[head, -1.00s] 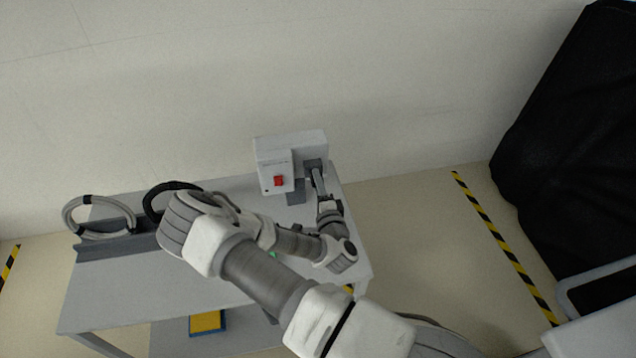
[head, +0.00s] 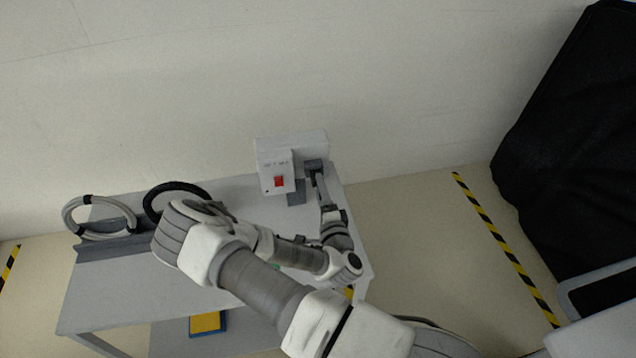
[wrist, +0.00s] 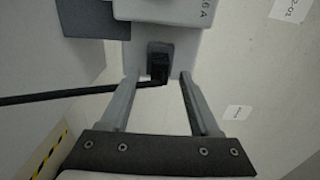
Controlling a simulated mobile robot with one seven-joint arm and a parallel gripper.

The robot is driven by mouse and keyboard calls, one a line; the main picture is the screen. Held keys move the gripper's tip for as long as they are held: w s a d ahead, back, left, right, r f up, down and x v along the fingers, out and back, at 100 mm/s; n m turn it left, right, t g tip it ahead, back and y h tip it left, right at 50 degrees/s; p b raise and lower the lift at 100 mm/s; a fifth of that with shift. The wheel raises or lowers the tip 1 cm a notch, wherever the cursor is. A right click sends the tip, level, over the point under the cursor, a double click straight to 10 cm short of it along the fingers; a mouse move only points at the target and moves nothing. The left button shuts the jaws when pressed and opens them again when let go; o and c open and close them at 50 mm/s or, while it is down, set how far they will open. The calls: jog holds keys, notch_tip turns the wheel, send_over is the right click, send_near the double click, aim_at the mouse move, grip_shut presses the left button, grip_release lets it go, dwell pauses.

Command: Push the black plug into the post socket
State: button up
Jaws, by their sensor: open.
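The post (head: 292,163) is a light grey box with a red switch at the back of the cart; its socket face shows in the wrist view (wrist: 184,48). The black plug (wrist: 158,66) sits at the dark socket opening in that face, with its black cable (wrist: 70,94) running off to the left. How deep the plug sits cannot be told. My gripper (wrist: 159,76) is open, its fingers on either side of the plug with gaps, tips near the socket face. In the head view my gripper (head: 316,178) is at the post's right side, and the plug cannot be made out.
The grey cart top (head: 120,290) carries a grey cable coil (head: 98,236) and a black coil (head: 160,190) at the left. A wall stands close behind. A black covered cart (head: 570,150) is at the right, beyond clear floor and yellow-black tape (head: 505,248).

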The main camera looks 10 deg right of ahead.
jog(key=s, duration=0.8)
jog(key=shift+s+b, duration=0.25)
jog(key=shift+b, duration=0.2)
